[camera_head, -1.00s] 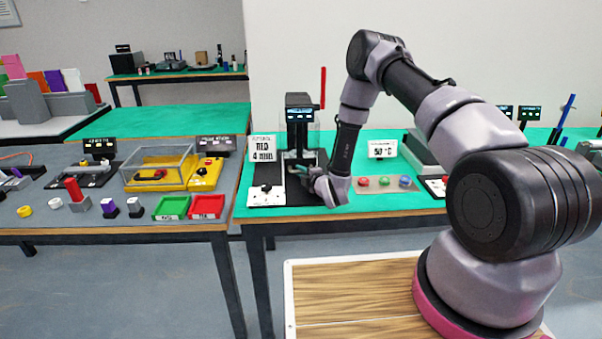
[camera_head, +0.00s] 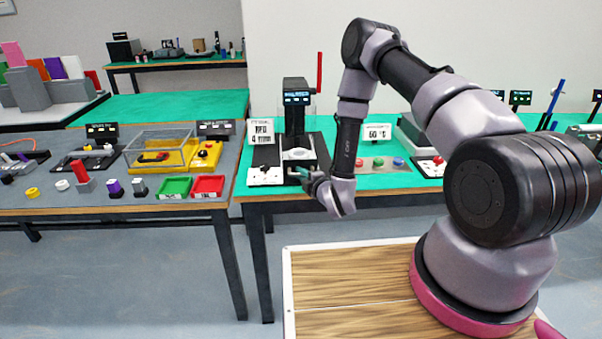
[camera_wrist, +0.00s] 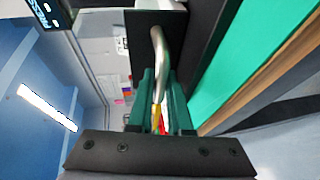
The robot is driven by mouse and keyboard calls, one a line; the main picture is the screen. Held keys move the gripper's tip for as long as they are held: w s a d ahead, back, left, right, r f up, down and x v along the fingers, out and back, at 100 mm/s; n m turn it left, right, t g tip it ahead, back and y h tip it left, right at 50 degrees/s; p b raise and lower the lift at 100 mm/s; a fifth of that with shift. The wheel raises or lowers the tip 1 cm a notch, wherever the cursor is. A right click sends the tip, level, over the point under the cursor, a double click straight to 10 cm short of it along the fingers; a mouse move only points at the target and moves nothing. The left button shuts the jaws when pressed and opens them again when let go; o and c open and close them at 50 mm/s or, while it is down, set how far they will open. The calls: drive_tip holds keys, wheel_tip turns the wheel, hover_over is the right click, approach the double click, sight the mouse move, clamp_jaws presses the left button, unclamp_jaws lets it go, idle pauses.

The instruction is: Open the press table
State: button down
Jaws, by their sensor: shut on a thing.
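The press (camera_head: 296,97), a black machine with a small display and a red lever, stands on the green table. Its press table, a dark plate with a pale round piece (camera_head: 298,154), sticks out at the front towards the table edge. A curved metal handle (camera_wrist: 159,45) on a dark plate shows in the wrist view. My gripper (camera_head: 305,176) is at the front of the press, near the table edge. In the wrist view its green fingers (camera_wrist: 161,88) are shut on the handle, whose lower end lies between them.
A white control panel (camera_head: 265,176) with a black knob lies left of the press. A button panel (camera_head: 375,164) with red, green and blue buttons lies to the right. Green (camera_head: 174,187) and red (camera_head: 208,186) trays stand on the grey table. Open floor lies in front.

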drive_tip(key=c, duration=1.1)
unclamp_jaws()
drive_tip(key=v, duration=1.1)
